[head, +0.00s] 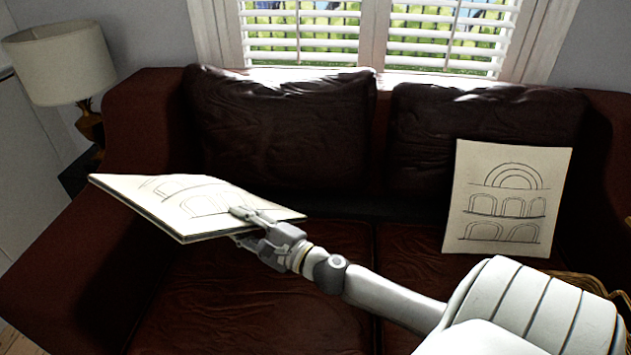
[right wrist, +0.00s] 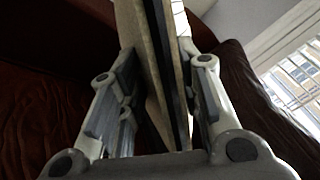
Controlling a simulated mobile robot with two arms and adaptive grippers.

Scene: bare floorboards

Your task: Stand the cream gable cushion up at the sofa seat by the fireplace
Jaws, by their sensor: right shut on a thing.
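My right gripper (head: 250,226) is shut on the edge of a flat cream cushion (head: 175,196) with arches drawn in dark lines. I take it for the gable cushion, but no gable shape is clear at this slant. It is tilted, close to lying flat, above the left part of the dark red leather sofa (head: 255,308). In the right wrist view, the cushion (right wrist: 153,70) runs edge-on between both fingers of the gripper (right wrist: 165,75). My left gripper is not in view. No fireplace shows.
A similar cream panel with arches (head: 508,200) leans upright against the sofa's right back cushion (head: 425,120). The left back cushion (head: 275,125) is bare, and the left seat is clear. A lamp (head: 62,65) stands at the far left. A wicker rim (head: 585,285) shows at lower right.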

